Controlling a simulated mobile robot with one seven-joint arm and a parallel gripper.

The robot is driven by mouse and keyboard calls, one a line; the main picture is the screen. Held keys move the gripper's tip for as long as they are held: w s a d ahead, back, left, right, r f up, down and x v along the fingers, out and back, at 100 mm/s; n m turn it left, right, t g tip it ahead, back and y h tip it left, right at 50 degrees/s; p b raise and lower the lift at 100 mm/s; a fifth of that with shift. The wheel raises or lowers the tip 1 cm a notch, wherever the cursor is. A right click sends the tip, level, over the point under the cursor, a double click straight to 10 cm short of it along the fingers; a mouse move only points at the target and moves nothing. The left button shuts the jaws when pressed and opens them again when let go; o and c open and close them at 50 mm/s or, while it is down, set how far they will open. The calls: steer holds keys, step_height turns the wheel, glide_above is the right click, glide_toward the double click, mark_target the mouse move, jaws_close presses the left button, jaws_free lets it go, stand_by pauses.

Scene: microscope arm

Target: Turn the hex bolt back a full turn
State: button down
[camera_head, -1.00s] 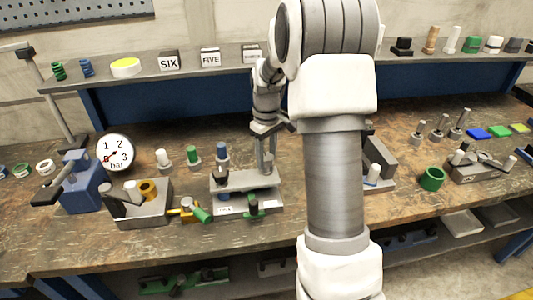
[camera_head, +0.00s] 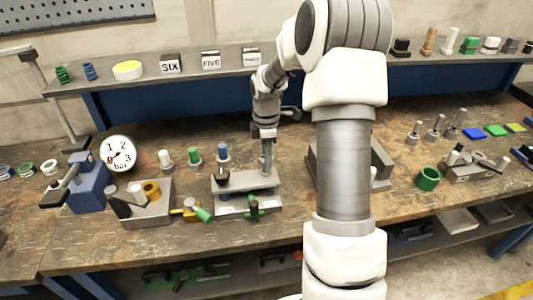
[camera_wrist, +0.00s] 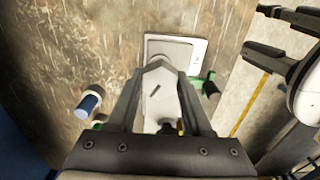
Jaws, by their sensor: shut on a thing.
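A grey fixture with a flat raised plate (camera_head: 240,181) stands on the bench left of my arm. My gripper (camera_head: 266,170) points down at the right end of this plate. In the wrist view, the gripper (camera_wrist: 158,68) has its fingers drawn together at the tips over the pale fixture (camera_wrist: 195,50). The hex bolt cannot be made out on its own; the fingertips hide the spot they are closed on. A dark knob (camera_head: 222,171) stands on the left part of the plate, and a green-and-black handle (camera_head: 254,208) sits at its front.
A blue-topped peg (camera_head: 222,152) and a green-topped peg (camera_head: 194,156) stand behind the fixture. A grey block with a brass ring (camera_head: 151,190) and a yellow-and-green valve (camera_head: 193,209) are to the left. A grey block (camera_head: 378,158) is partly hidden behind my arm.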

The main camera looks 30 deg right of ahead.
steer(key=n+p, duration=0.3)
steer(key=n, duration=0.3)
steer(key=shift+s+a+p, duration=0.15)
steer(key=shift+p, duration=0.25)
steer(key=n+p, duration=0.4)
steer(key=n, duration=0.2)
steer(key=shift+n+p, duration=0.35)
steer(key=shift+n, duration=0.05)
steer(key=n+p, duration=0.4)
steer(key=n, duration=0.1)
steer(key=n+p, duration=0.1)
steer(key=n, duration=0.2)
steer(key=shift+f+n+p, duration=0.1)
steer(key=shift+n+p, duration=0.2)
steer(key=shift+n, duration=1.2)
steer(key=shift+c, duration=1.7)
jaws_free()
steer(key=shift+w, duration=0.2)
